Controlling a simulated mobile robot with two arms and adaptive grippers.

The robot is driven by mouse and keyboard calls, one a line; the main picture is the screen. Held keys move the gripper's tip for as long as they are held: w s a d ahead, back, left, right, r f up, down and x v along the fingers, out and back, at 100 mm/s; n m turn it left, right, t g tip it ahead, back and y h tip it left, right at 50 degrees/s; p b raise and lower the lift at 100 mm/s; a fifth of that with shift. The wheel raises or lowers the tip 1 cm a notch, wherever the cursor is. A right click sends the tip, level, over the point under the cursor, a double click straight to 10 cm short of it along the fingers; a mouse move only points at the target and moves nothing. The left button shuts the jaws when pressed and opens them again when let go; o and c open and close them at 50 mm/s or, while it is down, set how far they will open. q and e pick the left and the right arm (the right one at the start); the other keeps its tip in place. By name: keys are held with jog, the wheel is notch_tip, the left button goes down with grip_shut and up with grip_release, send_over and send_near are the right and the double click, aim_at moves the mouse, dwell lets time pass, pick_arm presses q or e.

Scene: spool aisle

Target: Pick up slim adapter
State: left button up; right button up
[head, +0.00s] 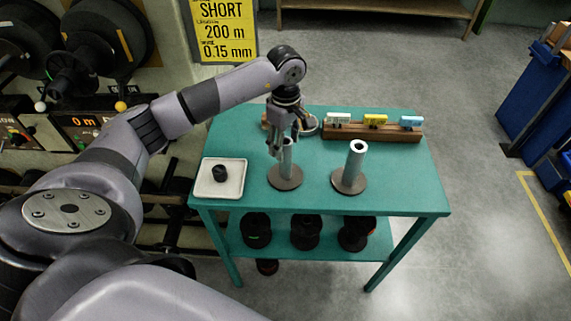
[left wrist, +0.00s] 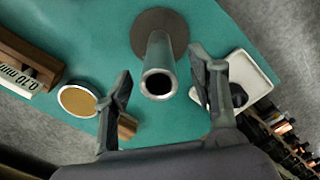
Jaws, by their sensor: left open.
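Two grey metal tubes stand upright on round dark bases on the green table (head: 398,193). The left tube (head: 287,160) looks slimmer than the right tube (head: 355,165); I take it as the slim adapter, though no label shows. My left gripper (head: 286,138) is open over the left tube's top. In the left wrist view the open left gripper (left wrist: 160,65) has its fingers on either side of a hollow tube (left wrist: 157,58), with gaps showing on both sides. My right gripper is not in view.
A white tray (head: 207,188) with a small dark cylinder (head: 220,173) lies at left. A wooden rack (head: 385,133) with white, yellow and blue tags stands behind. A round tan-faced disc (left wrist: 77,100) lies nearby. Several dark spools (head: 305,232) sit on the lower shelf.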

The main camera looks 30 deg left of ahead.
aim_at(286, 156)
pick_arm(q)
notch_tip(286, 156, down, 5)
jog(key=p, duration=0.3)
jog(key=shift+f, duration=0.15)
jog(key=shift+w+f, duration=0.1)
jog(key=shift+f, duration=0.1)
jog(key=shift+c, duration=0.6)
jog(key=c, duration=0.9)
grip_shut()
